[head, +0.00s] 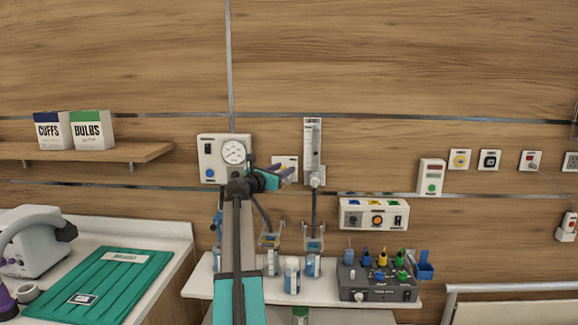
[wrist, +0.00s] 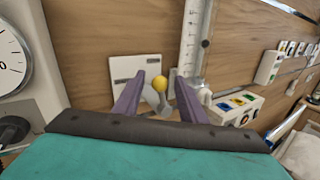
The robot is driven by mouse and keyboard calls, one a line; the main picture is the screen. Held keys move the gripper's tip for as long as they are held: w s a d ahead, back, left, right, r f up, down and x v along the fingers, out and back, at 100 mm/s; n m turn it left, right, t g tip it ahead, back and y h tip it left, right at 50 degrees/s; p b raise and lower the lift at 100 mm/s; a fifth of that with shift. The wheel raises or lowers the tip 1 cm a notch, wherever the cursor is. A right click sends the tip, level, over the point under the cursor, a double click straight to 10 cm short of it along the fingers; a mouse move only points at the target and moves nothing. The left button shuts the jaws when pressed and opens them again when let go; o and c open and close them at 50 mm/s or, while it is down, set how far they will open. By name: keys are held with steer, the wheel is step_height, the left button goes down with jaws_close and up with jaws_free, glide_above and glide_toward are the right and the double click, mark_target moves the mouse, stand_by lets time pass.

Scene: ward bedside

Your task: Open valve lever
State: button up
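In the head view my gripper (head: 288,172) is in front of the plate and hides most of the lever.
A white gauge box (head: 209,147) is left of the plate, and a clear flowmeter tube (head: 312,140) is close on its right. Below, a white shelf (head: 325,293) holds bottles and a grey device (head: 378,281). The wall above is clear.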

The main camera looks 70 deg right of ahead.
steer(key=shift+p+x, duration=0.45)
steer(key=shift+x, duration=2)
jaws_close()
